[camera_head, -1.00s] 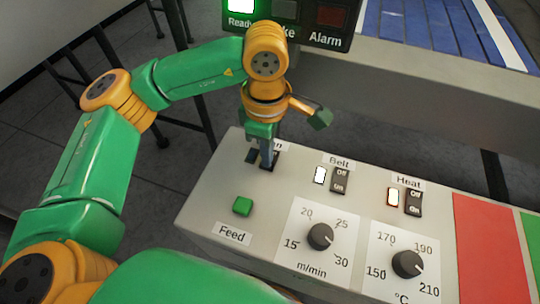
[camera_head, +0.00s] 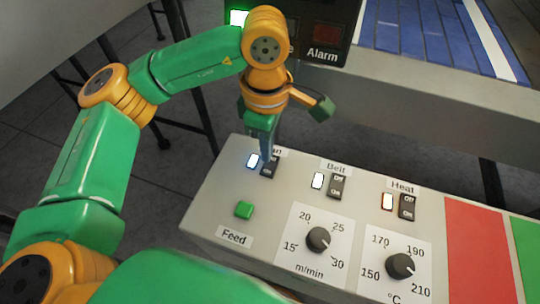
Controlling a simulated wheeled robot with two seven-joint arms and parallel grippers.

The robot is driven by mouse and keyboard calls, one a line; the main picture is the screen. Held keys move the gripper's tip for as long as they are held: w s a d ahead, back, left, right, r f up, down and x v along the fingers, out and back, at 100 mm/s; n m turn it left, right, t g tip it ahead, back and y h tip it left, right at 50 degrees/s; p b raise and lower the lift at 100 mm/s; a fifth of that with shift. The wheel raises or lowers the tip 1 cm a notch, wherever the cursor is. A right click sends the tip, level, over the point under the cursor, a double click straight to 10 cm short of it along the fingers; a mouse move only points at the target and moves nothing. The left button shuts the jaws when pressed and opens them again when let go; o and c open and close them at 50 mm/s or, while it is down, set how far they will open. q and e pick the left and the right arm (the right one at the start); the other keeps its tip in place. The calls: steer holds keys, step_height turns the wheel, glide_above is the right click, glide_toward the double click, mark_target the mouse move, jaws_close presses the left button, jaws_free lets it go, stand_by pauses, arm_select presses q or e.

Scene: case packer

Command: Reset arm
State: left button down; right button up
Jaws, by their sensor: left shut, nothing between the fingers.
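My left gripper (camera_head: 268,152) comes down from its green and orange arm and points at the leftmost rocker switch (camera_head: 269,168) on the grey control panel (camera_head: 205,208). It is shut and empty, and its tip covers the top of that switch. I cannot tell whether it touches the switch. The lamp (camera_head: 252,160) beside this switch is lit bluish white. The label above it is partly hidden by the gripper. My right gripper is not in view.
The Belt switch (camera_head: 335,186) and Heat switch (camera_head: 407,206) have lit lamps beside them. A green Feed button (camera_head: 244,209) and two knobs (camera_head: 318,239) sit lower on the panel. A signal box (camera_head: 322,30) marked Alarm and a blue conveyor (camera_head: 430,35) stand behind.

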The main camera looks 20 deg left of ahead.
arm_select(q)
step_height(320, 180, up, 2)
steer(key=shift+r+p, duration=0.15)
steer(key=shift+p, duration=0.35)
